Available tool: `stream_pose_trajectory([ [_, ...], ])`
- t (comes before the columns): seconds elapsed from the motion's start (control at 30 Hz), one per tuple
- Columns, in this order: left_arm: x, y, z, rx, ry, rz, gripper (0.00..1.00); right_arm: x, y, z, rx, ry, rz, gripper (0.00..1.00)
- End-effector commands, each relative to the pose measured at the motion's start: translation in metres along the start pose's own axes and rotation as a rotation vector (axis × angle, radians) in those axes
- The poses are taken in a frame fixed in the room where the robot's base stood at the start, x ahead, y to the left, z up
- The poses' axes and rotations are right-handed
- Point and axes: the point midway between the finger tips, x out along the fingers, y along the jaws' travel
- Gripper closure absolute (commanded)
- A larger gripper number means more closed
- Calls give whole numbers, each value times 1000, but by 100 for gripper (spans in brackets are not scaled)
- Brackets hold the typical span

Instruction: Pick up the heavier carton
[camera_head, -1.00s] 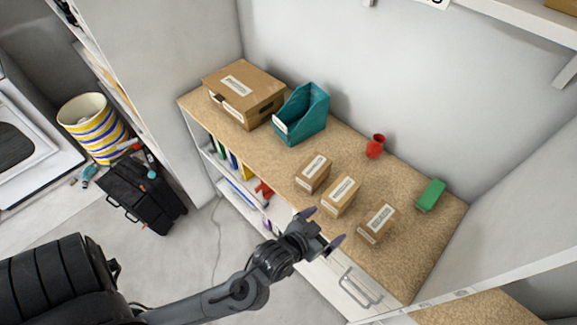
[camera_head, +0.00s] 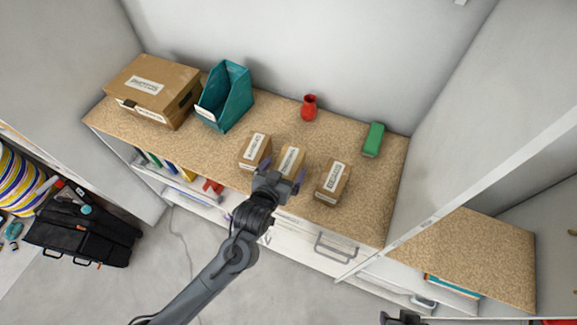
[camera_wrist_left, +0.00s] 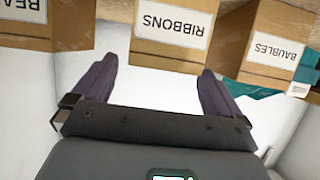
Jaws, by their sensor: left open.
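Three small brown cartons with white labels stand in a row on the cork-topped shelf unit (camera_head: 220,150). The left carton (camera_head: 254,151) reads BAUBLES in the left wrist view (camera_wrist_left: 262,42). The middle carton (camera_head: 291,158) reads RIBBONS there (camera_wrist_left: 170,30). The right carton (camera_head: 332,181) shows a label starting BEA, cut off by the frame edge (camera_wrist_left: 45,25). My left gripper (camera_head: 284,171) is open and empty, in front of the middle carton, its fingers pointing toward it. A dark part, seemingly my right gripper (camera_head: 400,318), barely shows at the bottom edge; its jaws are unclear.
A large carton (camera_head: 150,88) and a teal file holder (camera_head: 226,97) stand at the left of the top. A red vase (camera_head: 309,108) and a green box (camera_head: 374,139) stand behind the cartons. A white upright panel (camera_head: 450,130) bounds the right side.

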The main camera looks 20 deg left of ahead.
Motion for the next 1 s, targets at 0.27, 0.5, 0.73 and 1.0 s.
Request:
stream_pose_trajectory([
  [0.27,33,-2,-3,1,0,-1,0,-11,0,-4,3,3,-2,57],
  [0.5,47,-2,-2,-1,0,0,0,-13,-2,-5,8,4,-6,57],
  [0.73,47,-2,-1,-1,0,0,6,-12,-2,-6,9,4,-8,57],
  [1.0,47,-2,-1,0,0,0,48,-12,-2,-5,8,3,-7,57],
])
